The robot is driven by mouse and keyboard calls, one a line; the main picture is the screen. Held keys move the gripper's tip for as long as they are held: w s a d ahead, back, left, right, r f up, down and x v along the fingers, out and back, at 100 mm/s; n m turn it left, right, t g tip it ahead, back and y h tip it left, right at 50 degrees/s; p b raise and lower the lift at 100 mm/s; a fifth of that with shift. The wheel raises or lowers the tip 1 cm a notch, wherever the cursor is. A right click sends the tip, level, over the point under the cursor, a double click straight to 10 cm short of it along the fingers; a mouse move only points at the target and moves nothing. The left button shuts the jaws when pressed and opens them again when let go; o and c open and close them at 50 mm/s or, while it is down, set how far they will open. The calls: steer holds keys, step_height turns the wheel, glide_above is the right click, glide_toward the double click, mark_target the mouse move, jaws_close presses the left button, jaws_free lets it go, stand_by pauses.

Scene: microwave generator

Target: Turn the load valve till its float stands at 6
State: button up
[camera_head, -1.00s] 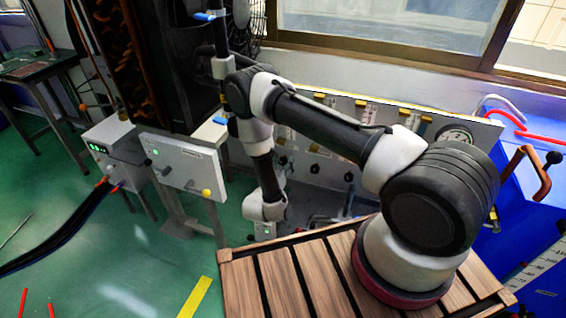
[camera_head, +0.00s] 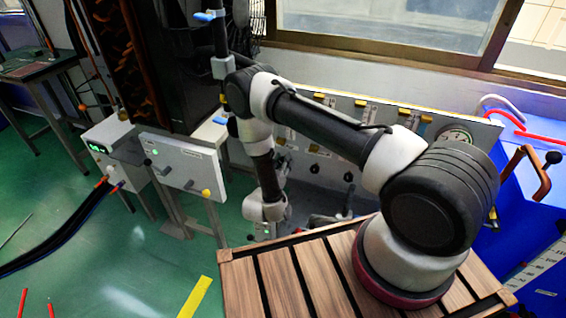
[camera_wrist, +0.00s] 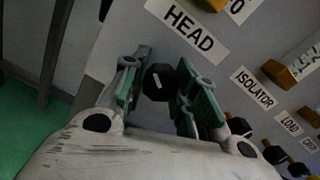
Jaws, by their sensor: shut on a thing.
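In the wrist view my gripper (camera_wrist: 164,88) has its two green-padded fingers on either side of a black faceted knob (camera_wrist: 159,82) with a white mark. This knob sits below the HEAD label (camera_wrist: 187,28). The LOAD label (camera_wrist: 289,122) is farther right, with another black knob (camera_wrist: 273,154) below it, apart from my fingers. The load float and its scale cannot be made out. In the head view my arm reaches down to the panel (camera_head: 470,118), and the fingers are hidden.
An ISOLATOR label (camera_wrist: 254,88) and its knob (camera_wrist: 238,125) lie between HEAD and LOAD. Yellow blocks (camera_wrist: 280,73) stick out above the labels. In the head view, a slatted wooden platform (camera_head: 240,290) is under my arm, and a blue cabinet (camera_head: 525,215) stands at right.

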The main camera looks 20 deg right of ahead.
steer(key=o, duration=1)
steer(key=shift+v, duration=6.05)
steer(key=shift+f, duration=0.1)
